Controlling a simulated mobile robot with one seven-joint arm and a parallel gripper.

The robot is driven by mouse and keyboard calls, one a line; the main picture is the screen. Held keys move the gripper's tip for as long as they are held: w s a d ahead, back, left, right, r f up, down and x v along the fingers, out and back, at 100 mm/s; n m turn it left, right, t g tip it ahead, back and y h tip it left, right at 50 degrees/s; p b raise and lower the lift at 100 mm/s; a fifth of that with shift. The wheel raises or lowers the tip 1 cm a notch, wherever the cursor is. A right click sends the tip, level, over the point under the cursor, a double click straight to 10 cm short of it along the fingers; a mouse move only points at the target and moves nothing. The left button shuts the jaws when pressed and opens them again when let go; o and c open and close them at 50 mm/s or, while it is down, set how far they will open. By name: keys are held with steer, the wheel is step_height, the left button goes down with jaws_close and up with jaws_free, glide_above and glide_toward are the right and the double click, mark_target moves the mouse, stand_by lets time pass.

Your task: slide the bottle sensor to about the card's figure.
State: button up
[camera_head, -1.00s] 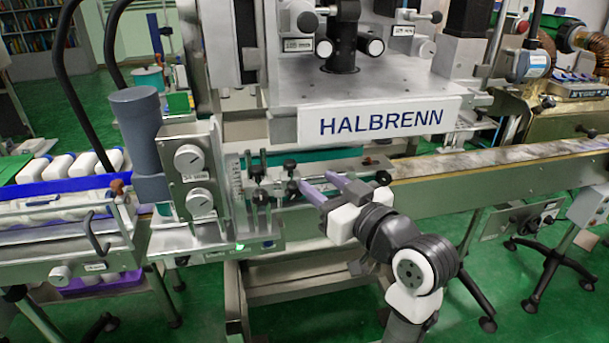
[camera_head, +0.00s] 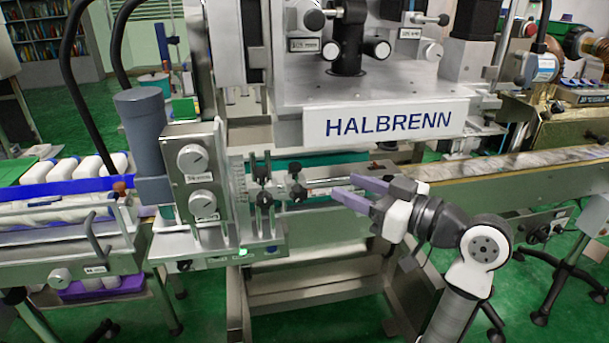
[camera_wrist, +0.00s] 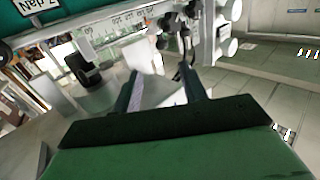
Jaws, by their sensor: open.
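Two small black-knobbed clamp fittings sit on the rail at the front of the machine, one left (camera_head: 262,197) and one right (camera_head: 296,192). I cannot tell for sure which is the bottle sensor. My gripper (camera_head: 346,187) is open and empty, its purple fingers pointing left. It is to the right of the right-hand fitting, with a clear gap. In the wrist view my fingers (camera_wrist: 161,82) show, with a numbered scale (camera_wrist: 110,28) and a black knob (camera_wrist: 83,70) beyond them. No card with a readable figure can be made out.
A grey control box (camera_head: 195,172) with two dials stands left of the fittings. The HALBRENN panel (camera_head: 388,122) overhangs behind my gripper. A conveyor (camera_head: 520,170) runs off to the right.

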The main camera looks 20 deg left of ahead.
mark_target(300, 166)
steer(key=shift+n+g+y, duration=0.3)
steer(key=shift+n+g, duration=0.3)
steer(key=shift+g, duration=0.3)
steer(key=w+a, duration=0.1)
steer(key=a, duration=0.3)
steer(key=w+a+p, duration=0.1)
steer(key=a, duration=0.3)
steer(key=w+a+p, duration=0.1)
steer(key=a, duration=0.3)
steer(key=shift+w+a+r, duration=0.15)
steer(key=shift+w+a, duration=0.1)
steer(key=shift+a, duration=0.15)
jaws_close()
